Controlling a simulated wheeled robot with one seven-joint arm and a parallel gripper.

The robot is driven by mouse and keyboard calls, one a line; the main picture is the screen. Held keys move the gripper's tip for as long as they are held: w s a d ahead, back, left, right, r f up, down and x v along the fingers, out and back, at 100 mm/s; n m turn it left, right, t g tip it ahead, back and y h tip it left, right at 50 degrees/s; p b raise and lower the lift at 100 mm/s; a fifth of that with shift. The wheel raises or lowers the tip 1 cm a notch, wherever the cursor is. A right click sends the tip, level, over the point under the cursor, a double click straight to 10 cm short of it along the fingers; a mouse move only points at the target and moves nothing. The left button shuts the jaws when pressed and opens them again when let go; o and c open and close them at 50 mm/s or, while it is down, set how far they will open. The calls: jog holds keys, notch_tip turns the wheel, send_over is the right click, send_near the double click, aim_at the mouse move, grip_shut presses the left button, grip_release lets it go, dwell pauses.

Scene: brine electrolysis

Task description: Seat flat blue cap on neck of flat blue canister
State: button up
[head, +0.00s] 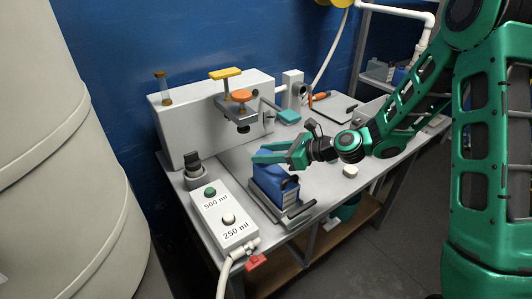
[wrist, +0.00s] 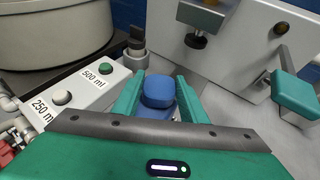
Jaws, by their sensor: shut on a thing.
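The flat blue canister (head: 275,192) stands on the bench in a grey holder, beside the white button box. My gripper (head: 262,154) is right above its top. In the wrist view, a rounded blue cap (wrist: 158,90) sits between the two green fingers of my gripper (wrist: 158,92), which are shut on it. Part of the blue canister (wrist: 152,113) shows below the cap. The canister's neck is hidden by the fingers and cap, so I cannot tell whether the cap touches it.
The white box (head: 224,217) with 500 ml and 250 ml buttons stands left of the canister. A small white round piece (head: 350,171) lies on the bench to the right.

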jog(key=shift+f, duration=0.4)
dwell(0.6)
jog(key=o, duration=1.1)
jog(key=shift+r, duration=0.1)
jog(key=shift+r, duration=3.45)
